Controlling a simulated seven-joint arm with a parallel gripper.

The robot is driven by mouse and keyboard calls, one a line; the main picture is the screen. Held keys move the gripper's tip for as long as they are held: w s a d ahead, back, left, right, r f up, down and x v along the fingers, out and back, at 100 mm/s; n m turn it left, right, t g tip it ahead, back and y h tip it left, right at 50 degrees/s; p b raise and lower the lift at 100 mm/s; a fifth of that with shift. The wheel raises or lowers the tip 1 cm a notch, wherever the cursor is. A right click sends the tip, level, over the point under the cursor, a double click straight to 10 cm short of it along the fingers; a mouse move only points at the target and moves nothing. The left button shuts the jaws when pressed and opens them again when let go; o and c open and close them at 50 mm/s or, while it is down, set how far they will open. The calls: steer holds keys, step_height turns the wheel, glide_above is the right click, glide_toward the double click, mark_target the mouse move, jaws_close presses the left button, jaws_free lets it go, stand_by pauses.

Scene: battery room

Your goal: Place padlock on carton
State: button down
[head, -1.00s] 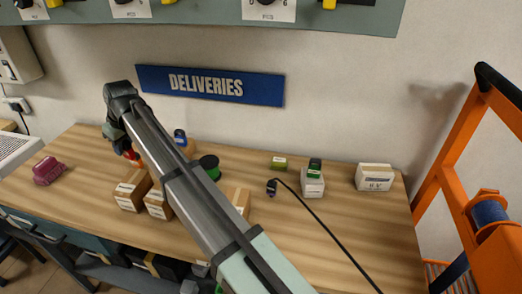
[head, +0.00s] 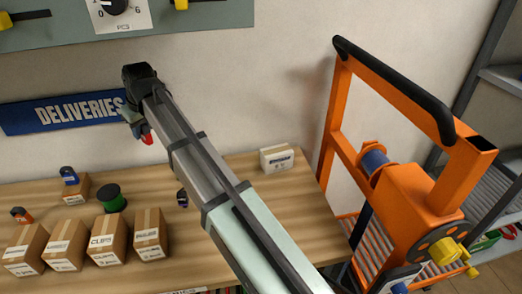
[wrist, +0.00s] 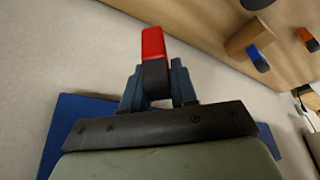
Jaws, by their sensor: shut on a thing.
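My gripper (head: 143,128) is shut on a red padlock (wrist: 153,45) with a black lower part. It holds the padlock in the air in front of the wall, near the right end of the sign. In the head view the padlock shows as a small red patch (head: 147,139). Several brown cartons stand on the bench at the left; the rightmost of the front row (head: 150,234) has a bare top. An orange padlock (head: 21,215) is at the far left, on or behind a carton.
A green spool (head: 111,198) stands behind the front cartons. A white box (head: 277,158) is at the bench's back right. An orange trolley frame (head: 400,110) stands right of the bench. My arm hides part of the bench. The blue DELIVERIES sign (head: 65,111) hangs behind.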

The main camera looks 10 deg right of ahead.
steer(key=w+d+r+m+h, duration=0.15)
steer(key=d+m, duration=0.25)
steer(key=d, duration=1.6)
steer(key=m+t+h, duration=0.1)
steer(key=m+h, duration=0.1)
steer(key=m, duration=0.2)
glide_above(276, 148)
steer(key=shift+y, duration=0.25)
steer(key=shift+w+f, duration=0.1)
steer(key=shift+f, duration=4.45)
steer(key=shift+f, duration=0.1)
steer(key=c, duration=0.9)
jaws_free()
steer(key=shift+v, duration=6.1)
